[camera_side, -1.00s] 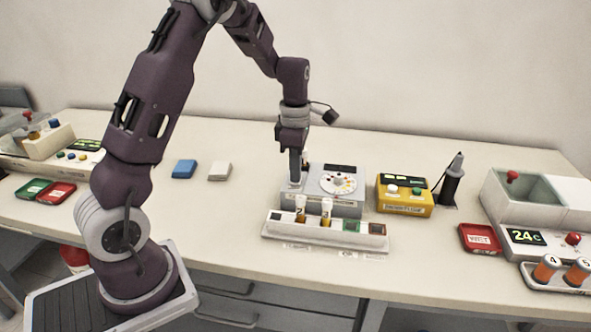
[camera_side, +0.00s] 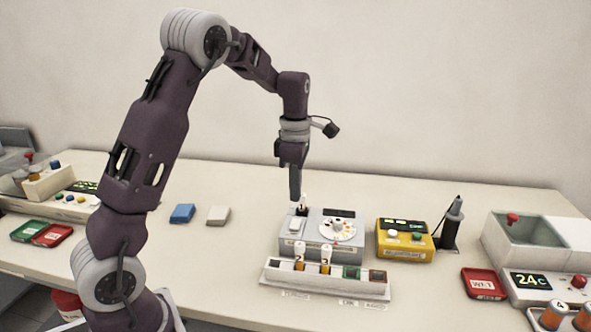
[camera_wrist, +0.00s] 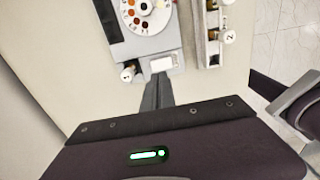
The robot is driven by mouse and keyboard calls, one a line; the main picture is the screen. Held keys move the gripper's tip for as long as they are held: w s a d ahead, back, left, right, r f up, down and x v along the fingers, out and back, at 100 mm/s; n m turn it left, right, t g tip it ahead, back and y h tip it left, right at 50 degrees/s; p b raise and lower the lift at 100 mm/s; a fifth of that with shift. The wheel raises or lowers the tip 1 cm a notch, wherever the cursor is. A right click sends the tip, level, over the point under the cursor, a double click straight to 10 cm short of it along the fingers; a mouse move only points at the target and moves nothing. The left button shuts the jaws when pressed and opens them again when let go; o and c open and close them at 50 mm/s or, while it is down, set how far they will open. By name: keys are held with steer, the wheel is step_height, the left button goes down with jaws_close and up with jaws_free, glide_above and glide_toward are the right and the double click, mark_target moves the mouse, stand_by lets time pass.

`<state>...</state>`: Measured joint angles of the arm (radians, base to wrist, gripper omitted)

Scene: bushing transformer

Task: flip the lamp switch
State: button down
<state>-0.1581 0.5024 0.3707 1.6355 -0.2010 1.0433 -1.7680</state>
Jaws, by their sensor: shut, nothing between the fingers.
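The grey device (camera_side: 316,243) has a round dial of coloured dots (camera_side: 338,229) and a dark display on top. A white rectangular switch (camera_side: 297,224) sits at its left end; it also shows in the wrist view (camera_wrist: 162,62). I cannot tell whether this is the lamp switch, or which way it is set. My gripper (camera_side: 295,198) is shut and empty, pointing down above the device's left end, apart from the switch. In the wrist view my fingertips (camera_wrist: 157,82) appear just below the switch. A small dark, white-topped part (camera_side: 302,207) stands at the device's back left.
A rack (camera_side: 325,278) with capped vials stands in front of the device. A yellow box (camera_side: 404,242) and a dark upright holder (camera_side: 452,226) are to the right. Blue (camera_side: 182,213) and white (camera_side: 218,215) blocks lie left, with free table around them.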

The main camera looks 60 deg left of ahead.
step_height(320, 180, up, 7)
glide_above(293, 227)
steer(key=w+a, duration=0.1)
steer(key=w, duration=0.1)
steer(key=shift+s+a+r, duration=0.1)
steer(key=shift+s+r, duration=0.15)
steer(key=f, duration=0.9)
steer(key=s+d+f, duration=0.1)
steer(key=f, duration=0.4)
steer(key=shift+s+d+f, duration=0.1)
steer(key=shift+s+f, duration=0.05)
steer(key=shift+f, duration=0.1)
